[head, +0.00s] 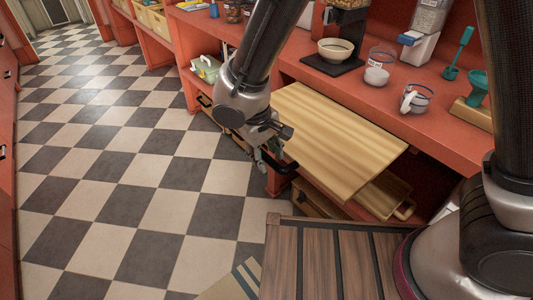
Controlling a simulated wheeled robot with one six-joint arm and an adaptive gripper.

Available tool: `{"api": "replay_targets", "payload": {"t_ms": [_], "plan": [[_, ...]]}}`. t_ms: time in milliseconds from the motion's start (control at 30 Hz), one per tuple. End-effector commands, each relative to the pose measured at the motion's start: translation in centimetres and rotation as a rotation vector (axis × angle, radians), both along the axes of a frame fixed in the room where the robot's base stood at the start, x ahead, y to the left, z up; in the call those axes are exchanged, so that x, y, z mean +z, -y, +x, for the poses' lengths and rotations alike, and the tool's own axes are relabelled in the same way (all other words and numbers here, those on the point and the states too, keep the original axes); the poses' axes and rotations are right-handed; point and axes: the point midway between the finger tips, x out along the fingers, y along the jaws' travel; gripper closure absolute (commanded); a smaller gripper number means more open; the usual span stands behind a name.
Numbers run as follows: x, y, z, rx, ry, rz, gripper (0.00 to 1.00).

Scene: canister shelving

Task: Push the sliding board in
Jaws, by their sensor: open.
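The sliding board (335,140) is a light striped wooden panel. It sticks out from under the red counter over the checkered floor, lying flat. My gripper (277,172) is at the left side of the board, low and close to its front left edge. Its fingers are apart and nothing shows between them. I cannot tell whether it touches the board. The board's far edge is hidden under the counter.
Checkered floor (110,150) is clear on the left.

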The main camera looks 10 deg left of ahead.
Motion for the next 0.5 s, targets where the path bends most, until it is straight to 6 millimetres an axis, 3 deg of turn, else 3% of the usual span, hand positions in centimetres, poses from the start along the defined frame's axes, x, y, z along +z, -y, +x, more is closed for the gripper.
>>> {"api": "replay_targets", "payload": {"t_ms": [133, 367, 500], "plan": [[0.01, 0.01, 0.00, 0.000, 0.000, 0.000, 0.59], [0.02, 0.02, 0.00, 0.000, -0.001, -0.001, 0.99], [0.03, 0.02, 0.00, 0.000, -0.001, -0.001, 1.00]]}}
